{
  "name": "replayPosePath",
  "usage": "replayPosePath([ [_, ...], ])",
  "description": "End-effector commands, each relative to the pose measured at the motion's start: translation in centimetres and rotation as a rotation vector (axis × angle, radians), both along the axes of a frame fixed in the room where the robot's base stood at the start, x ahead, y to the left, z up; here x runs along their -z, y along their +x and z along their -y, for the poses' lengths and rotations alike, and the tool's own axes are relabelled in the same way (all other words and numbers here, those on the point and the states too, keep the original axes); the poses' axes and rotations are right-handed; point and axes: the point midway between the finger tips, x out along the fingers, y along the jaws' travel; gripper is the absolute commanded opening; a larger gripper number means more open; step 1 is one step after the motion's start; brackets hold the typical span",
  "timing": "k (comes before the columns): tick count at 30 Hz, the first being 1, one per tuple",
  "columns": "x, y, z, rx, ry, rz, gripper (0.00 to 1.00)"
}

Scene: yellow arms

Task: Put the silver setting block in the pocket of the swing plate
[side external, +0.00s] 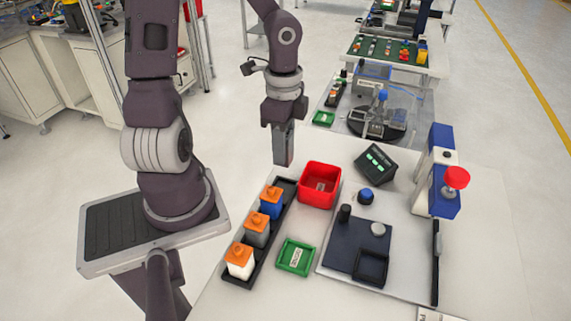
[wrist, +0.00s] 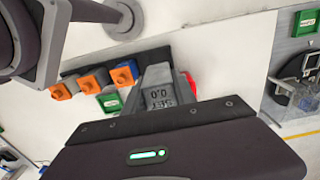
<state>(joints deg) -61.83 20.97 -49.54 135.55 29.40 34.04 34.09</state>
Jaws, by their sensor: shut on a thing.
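My gripper (side external: 284,160) is above the bench, behind the rack and the red bin. It is shut on the silver setting block (wrist: 159,97), a grey block with dark lettering between the fingers in the wrist view. In the side external view the block is hard to tell from the fingers. The dark swing plate (side external: 345,240) lies flat on the bench to the right. It has a square, black-rimmed pocket (side external: 371,279) at its front corner, which looks empty. A black post and a silver round knob stand on the plate.
A black rack (side external: 232,276) holds three orange-topped blocks: white, grey and blue. The red bin (side external: 319,198) and green tray (side external: 295,272) lie between rack and plate. A display (side external: 376,163), blue button (side external: 366,195) and blue-white press with red knob (side external: 456,178) stand near the plate.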

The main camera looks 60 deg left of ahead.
Motion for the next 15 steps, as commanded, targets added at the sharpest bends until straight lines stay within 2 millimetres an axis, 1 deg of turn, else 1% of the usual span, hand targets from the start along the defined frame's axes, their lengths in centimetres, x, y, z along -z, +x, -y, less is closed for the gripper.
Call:
replayPosePath([
  [3,-0.9,0.0,0.0,0.001,0.000,0.001,0.00],
  [8,-1.1,0.5,0.5,0.006,-0.004,0.002,0.00],
  [11,-1.3,2.1,2.3,0.010,-0.008,0.004,0.00],
  [14,-1.5,4.4,5.8,0.012,-0.013,0.005,0.00],
  [15,-1.6,5.2,7.4,0.009,-0.016,0.005,0.00],
])
